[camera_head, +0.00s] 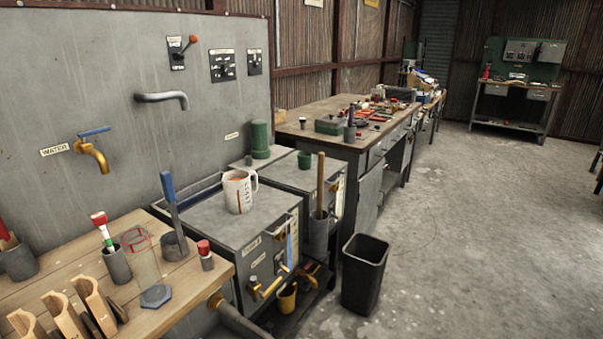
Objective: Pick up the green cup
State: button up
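A small dark green cup (304,159) stands upright on the top of the rear grey metal unit (283,176), near its back right. A taller green cylinder (260,138) stands to its left on the same unit. The cup is small in the picture, and I cannot tell whether anything is in it. My gripper is not in view, so its place and state are hidden.
A white measuring jug (239,191) stands on the nearer metal unit, in front of the cup. A grey holder with a wooden handle (320,187) hangs at the right side. A black bin (365,273) stands on the floor. The concrete floor (460,230) to the right is clear.

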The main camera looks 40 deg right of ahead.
aim_at(304, 158)
jog(key=l+u, duration=0.2)
jog(key=u, duration=0.4)
jog(key=i+l+u, duration=0.1)
jog(key=l+u, duration=0.25)
jog(key=l, duration=0.4)
jog(key=l+u, duration=0.35)
jog(key=l, duration=0.4)
